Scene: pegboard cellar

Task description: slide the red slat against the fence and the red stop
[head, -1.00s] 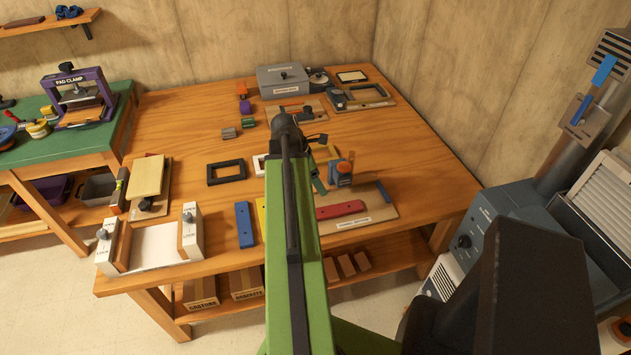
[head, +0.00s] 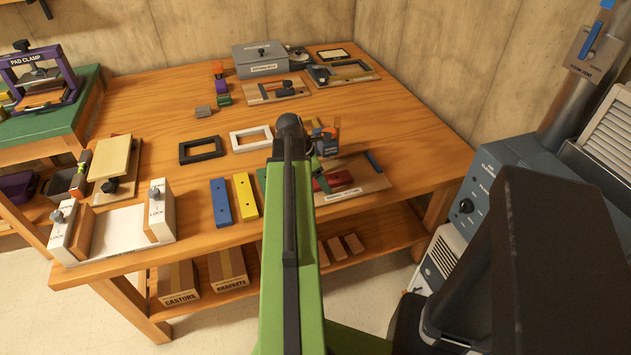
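The red slat (head: 341,178) lies on a tan labelled board (head: 372,184) at the right front of the bench. My green arm and a small dark shape at its edge cover the slat's left end. I cannot make out the fence or a red stop for certain.
A blue slat (head: 221,202) and a yellow slat (head: 245,196) lie left of my arm. Black (head: 201,149) and white (head: 251,138) frames lie behind them. A white-ended fixture (head: 118,232) stands front left. A blue-grey machine (head: 505,200) stands right of the bench.

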